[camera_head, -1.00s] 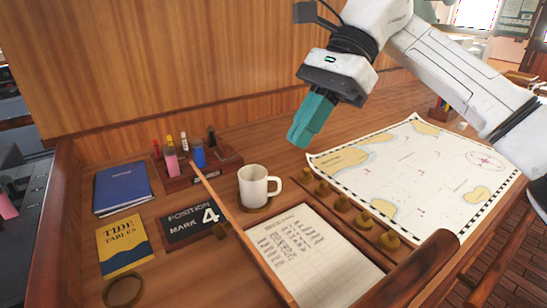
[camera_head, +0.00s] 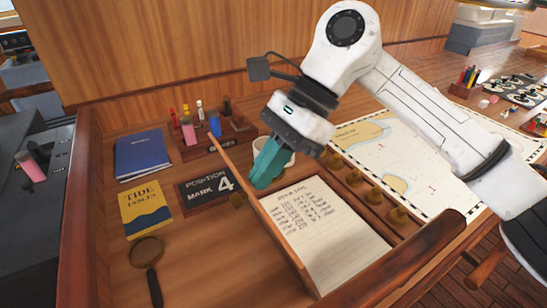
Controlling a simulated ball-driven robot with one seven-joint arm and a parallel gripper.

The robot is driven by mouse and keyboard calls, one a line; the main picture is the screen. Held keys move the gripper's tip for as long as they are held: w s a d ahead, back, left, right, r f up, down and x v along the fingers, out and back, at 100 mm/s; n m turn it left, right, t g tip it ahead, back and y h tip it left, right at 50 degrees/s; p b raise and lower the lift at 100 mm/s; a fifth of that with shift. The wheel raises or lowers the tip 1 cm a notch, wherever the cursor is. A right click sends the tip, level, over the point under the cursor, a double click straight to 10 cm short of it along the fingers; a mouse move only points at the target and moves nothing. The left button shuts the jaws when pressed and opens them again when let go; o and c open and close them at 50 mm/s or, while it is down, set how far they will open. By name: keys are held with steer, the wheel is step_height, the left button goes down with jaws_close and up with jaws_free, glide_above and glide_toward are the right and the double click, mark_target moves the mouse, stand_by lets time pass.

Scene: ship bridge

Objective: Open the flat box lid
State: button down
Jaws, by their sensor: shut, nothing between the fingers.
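The flat box (camera_head: 388,243) is on the desk, and a written log page (camera_head: 315,222) shows inside it. Its thin wooden lid (camera_head: 262,218) stands raised along the box's left side, seen almost edge-on, with a small brown knob (camera_head: 236,200) on its left face. My gripper (camera_head: 259,183) has teal fingers that are shut and empty. The fingertips appear close to the lid's upper edge, above the page's far left corner. I cannot tell whether they touch the lid.
A white mug (camera_head: 270,146) is partly hidden behind my fingers. A position plaque (camera_head: 205,190), tide tables book (camera_head: 146,208), blue book (camera_head: 143,153) and magnifier (camera_head: 147,256) lie left of the lid. A chart (camera_head: 425,150) lies right, beyond several brass knobs (camera_head: 373,195).

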steer(key=shift+a, duration=0.1)
steer(key=s+a+f+t+h+b, duration=0.1)
steer(key=s+a+f+h+b, duration=0.1)
steer(key=a, duration=0.4)
steer(key=shift+s+a+f+t+h+b, duration=0.25)
steer(key=shift+s+t+h+b, duration=0.2)
steer(key=shift+s, duration=0.8)
steer(key=shift+r, duration=0.1)
